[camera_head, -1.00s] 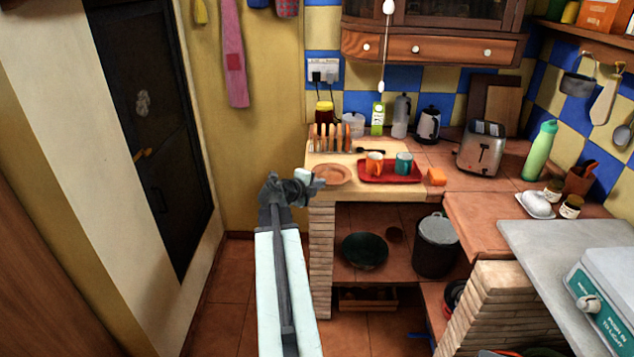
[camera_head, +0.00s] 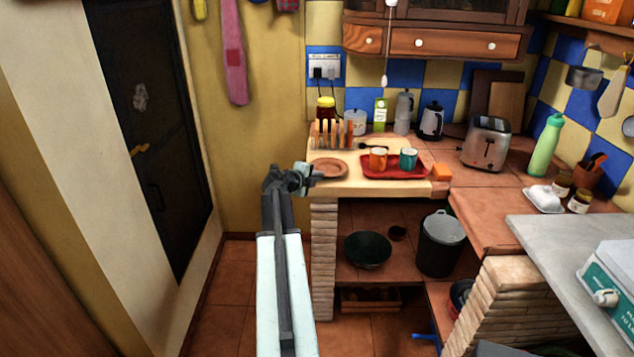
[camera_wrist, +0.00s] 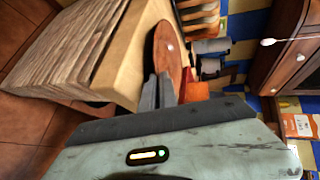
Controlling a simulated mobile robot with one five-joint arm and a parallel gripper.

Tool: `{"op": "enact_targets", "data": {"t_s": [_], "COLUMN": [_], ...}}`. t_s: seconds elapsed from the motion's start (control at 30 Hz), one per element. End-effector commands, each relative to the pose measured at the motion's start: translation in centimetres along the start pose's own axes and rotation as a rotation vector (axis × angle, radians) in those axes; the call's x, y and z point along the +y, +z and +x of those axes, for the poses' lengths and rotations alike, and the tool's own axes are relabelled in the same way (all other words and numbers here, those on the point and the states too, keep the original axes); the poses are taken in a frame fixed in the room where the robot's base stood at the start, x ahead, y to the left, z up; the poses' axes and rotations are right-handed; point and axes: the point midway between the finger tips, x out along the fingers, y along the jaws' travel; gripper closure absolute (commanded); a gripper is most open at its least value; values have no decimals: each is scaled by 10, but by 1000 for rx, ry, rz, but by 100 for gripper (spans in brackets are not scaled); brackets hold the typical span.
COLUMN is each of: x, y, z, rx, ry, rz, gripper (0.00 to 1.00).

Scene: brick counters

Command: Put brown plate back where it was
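The brown plate (camera_head: 328,168) is at the left end of the light wooden worktop (camera_head: 375,186), left of the red tray. My gripper (camera_head: 314,181) reaches it from the front left, at its near edge. In the wrist view, the two dark fingers (camera_wrist: 158,92) are close together at the rim of the plate (camera_wrist: 167,48), one on each side, and appear shut on it. The plate looks about level. I cannot tell whether it touches the worktop or is slightly above it.
A red tray (camera_head: 380,173) with an orange mug (camera_head: 378,158) and a teal mug (camera_head: 408,158) is right of the plate. A toast rack (camera_head: 333,134) stands behind it. An orange block (camera_head: 441,172) lies right of the tray. The shelf below holds a dark bowl (camera_head: 367,250).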

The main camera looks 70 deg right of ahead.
Motion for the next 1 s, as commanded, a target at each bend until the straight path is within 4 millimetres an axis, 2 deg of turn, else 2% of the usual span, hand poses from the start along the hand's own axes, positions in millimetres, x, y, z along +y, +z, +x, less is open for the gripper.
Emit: {"op": "enact_targets", "data": {"t_s": [0.17, 0.2, 0.23, 0.53, 0.67, 0.9, 1.0], "x": [2, 1, 1, -4, -5, -6, -5], "y": [-2, -2, -2, -3, -4, -4, -4], "z": [2, 2, 2, -2, -28, -88, -105], "rx": [2, 2, 3, 3, 3, 2, 2], "ry": [-1, 0, 0, 0, 0, 0, 0], "rz": [0, 1, 1, 1, 0, 1, 0], "gripper": [100, 91, 88, 88, 88, 88, 88]}}
